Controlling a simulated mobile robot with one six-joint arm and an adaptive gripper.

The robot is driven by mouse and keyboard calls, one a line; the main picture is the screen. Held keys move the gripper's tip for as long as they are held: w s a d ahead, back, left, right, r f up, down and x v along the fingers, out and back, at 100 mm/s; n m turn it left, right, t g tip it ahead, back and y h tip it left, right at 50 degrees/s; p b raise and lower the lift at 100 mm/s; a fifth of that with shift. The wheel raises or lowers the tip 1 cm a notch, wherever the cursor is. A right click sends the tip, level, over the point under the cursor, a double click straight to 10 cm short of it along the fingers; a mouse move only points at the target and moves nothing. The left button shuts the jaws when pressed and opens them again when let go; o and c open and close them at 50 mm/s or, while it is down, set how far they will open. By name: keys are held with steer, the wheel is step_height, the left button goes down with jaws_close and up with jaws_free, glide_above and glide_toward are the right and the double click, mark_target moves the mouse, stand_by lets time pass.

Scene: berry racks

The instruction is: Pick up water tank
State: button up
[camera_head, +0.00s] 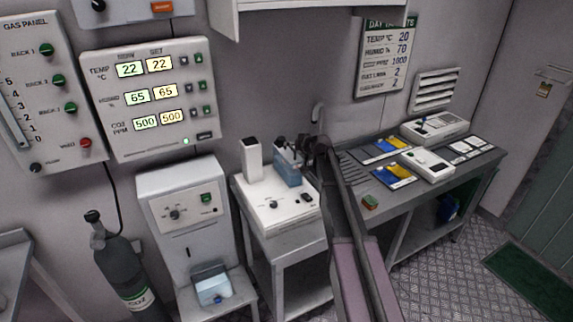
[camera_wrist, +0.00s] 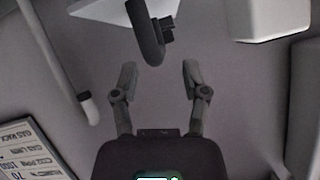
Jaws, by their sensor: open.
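A translucent blue tank (camera_head: 288,171), which looks like the water tank, stands on the white unit (camera_head: 272,217) below the wall. My gripper (camera_head: 296,146) is at the top of this tank and covers part of it. In the wrist view my gripper (camera_wrist: 160,78) is open, with its two fingers apart and nothing between them. A dark, rounded handle-like part (camera_wrist: 150,38) hangs ahead of the fingertips, beside a pale surface at the top edge. I cannot tell if the gripper touches the tank. Another clear bluish container (camera_head: 212,286) sits in the dispenser at the lower left.
A white block (camera_head: 252,158) stands left of the tank; it also shows in the wrist view (camera_wrist: 268,18). A bent pipe (camera_head: 316,112) rises behind my gripper. The grey bench (camera_head: 350,178) at right carries trays and white devices. A gas cylinder (camera_head: 120,265) stands at lower left.

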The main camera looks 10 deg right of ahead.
steer(key=shift+b+x, duration=0.75)
steer(key=shift+x, duration=1.35)
jaws_close()
steer(key=shift+r, duration=0.1)
